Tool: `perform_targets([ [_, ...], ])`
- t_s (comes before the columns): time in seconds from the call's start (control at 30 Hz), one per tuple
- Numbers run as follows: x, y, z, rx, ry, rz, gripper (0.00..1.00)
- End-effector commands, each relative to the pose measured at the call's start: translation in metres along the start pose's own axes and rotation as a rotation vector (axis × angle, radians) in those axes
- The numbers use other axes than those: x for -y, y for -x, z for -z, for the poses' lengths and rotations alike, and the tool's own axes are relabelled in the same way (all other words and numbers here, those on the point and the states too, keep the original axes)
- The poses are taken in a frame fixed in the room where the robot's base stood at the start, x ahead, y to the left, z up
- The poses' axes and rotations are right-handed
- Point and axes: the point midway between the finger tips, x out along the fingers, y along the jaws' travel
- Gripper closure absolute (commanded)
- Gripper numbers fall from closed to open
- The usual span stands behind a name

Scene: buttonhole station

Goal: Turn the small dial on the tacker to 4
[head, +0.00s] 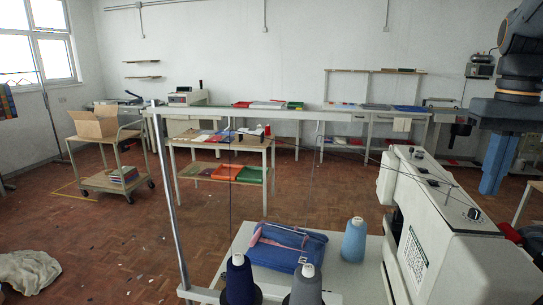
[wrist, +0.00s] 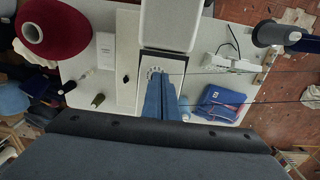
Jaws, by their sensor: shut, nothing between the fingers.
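The tacker (head: 445,235) is a white machine at the right in the head view, on a pale table. A small dark dial (head: 473,214) with a pale scale around it sits on its top. In the wrist view the dial's scale (wrist: 153,71) shows just past my fingertips, and the fingers partly cover it. The dial's setting is too small to read. My gripper (head: 487,192) has blue fingers that point down above the machine's top, near the dial. It also shows in the wrist view (wrist: 158,78), with the fingers together and empty. I cannot tell whether they touch the dial.
A folded blue garment (head: 285,246) lies on the table beside the tacker. Thread cones in navy (head: 239,279), grey (head: 307,286) and light blue (head: 354,240) stand near it. A maroon cone (wrist: 47,27) and a small dark bottle (wrist: 98,100) are left in the wrist view.

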Motion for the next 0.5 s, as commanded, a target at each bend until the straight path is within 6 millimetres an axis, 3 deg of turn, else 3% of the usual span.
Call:
perform_targets([
  [0.5,-0.001,-0.054,-0.001,0.001,-0.004,0.001,1.00],
])
